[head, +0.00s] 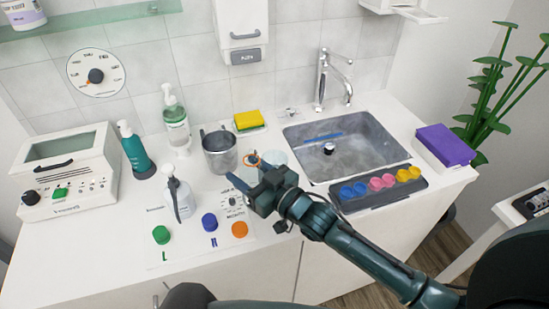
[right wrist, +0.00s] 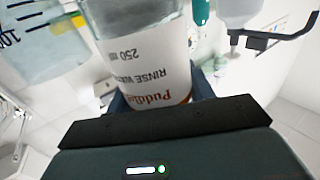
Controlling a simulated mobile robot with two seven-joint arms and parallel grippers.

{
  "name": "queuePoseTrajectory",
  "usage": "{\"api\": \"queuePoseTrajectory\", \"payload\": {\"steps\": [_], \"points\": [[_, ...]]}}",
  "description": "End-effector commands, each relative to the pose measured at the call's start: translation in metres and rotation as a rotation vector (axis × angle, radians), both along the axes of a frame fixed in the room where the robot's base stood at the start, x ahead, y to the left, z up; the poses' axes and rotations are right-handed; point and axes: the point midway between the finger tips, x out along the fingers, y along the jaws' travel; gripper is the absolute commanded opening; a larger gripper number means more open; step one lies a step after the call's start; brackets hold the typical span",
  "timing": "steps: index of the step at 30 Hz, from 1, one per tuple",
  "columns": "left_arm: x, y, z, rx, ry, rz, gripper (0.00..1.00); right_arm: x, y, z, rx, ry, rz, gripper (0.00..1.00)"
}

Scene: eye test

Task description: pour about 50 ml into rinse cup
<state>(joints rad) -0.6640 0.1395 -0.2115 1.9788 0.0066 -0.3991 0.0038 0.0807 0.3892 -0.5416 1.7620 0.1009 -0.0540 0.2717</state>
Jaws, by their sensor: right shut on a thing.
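My right gripper (head: 255,178) is shut on a clear bottle (right wrist: 140,35) with a white label reading "Puddle RINSE WATER 250 ml". The label is upside down in the right wrist view, as are the things behind it, so the bottle looks roughly upright. In the head view my gripper hides most of the bottle; an orange ring (head: 250,159) shows at its top. A clear cup (head: 276,158), likely the rinse cup, stands just right of it, partly hidden.
A sponge (head: 249,121) lies behind. The sink (head: 340,142) and a dark tray of coloured cups (head: 350,205) are on the right.

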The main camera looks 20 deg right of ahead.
Motion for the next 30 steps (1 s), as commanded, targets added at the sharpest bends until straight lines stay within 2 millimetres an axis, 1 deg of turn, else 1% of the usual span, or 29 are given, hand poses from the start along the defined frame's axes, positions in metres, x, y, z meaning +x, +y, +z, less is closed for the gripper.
{"api": "queuePoseTrajectory", "payload": {"steps": [12,23,30], "points": [[0.0062,0.0003,0.0029,0.001,-0.013,0.000,0.53,0.0001,0.0000,0.0005,0.001,-0.001,0.000,0.26],[0.0057,0.0004,0.0026,0.000,-0.012,0.001,0.53,0.0001,0.0000,0.0005,0.001,-0.001,0.000,0.26],[0.0020,0.0003,0.0008,0.000,-0.004,0.000,0.53,0.0001,0.0000,0.0004,0.001,-0.001,0.000,0.26]]}}
